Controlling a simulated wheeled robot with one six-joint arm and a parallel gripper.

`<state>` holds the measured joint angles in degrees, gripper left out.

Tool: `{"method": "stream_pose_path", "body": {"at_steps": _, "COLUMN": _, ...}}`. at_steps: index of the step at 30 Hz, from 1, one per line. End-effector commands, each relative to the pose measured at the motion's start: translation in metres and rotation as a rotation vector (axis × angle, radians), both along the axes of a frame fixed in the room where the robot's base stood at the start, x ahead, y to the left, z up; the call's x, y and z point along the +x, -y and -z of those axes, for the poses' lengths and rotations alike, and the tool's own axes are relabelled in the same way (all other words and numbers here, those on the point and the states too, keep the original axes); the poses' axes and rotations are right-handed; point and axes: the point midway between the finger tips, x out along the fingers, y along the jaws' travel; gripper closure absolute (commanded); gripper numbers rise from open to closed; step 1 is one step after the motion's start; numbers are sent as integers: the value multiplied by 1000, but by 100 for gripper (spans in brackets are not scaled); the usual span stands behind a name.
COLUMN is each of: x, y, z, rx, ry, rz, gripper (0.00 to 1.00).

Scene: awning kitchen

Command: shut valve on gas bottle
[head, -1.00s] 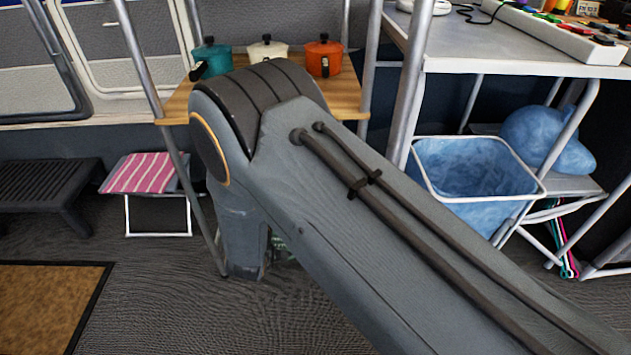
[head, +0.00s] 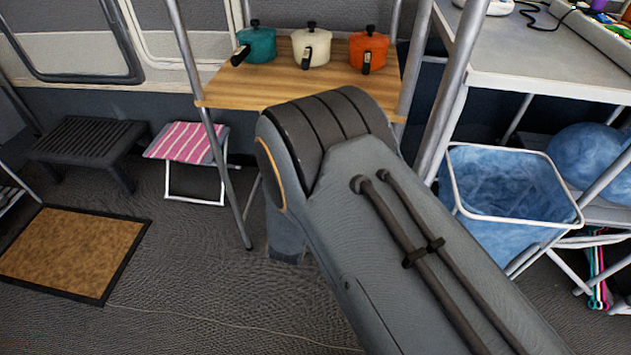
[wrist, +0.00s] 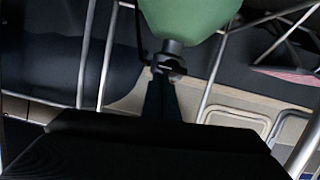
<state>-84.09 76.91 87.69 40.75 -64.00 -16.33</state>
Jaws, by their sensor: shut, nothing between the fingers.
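The green gas bottle (wrist: 190,18) shows at the top of the wrist view, its rounded end towards the picture's middle. Its grey valve (wrist: 172,58) sticks out below it in that view. My gripper (wrist: 163,78) is shut and empty, its dark fingers right at the valve. I cannot tell whether the fingertips touch the valve. In the head view my arm hides the gripper, and the bottle does not show.
Metal frame poles (head: 203,95) stand close around the arm. A wooden shelf (head: 300,90) holds teal, cream and orange pots. A blue basket (head: 510,185) is at right, a pink striped stool (head: 187,143) at left. Open floor lies around the brown mat (head: 70,250).

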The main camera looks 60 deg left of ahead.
Motion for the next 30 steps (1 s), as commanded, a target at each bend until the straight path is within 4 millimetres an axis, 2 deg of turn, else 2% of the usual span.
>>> {"method": "stream_pose_path", "body": {"at_steps": 19, "x": -1, "y": -1, "z": -4, "rx": 0, "ry": 1, "rz": -1, "gripper": 100}}
{"method": "stream_pose_path", "body": {"at_steps": 30, "x": 0, "y": 4, "z": -47, "rx": -2, "ry": 1, "rz": 4, "gripper": 100}}
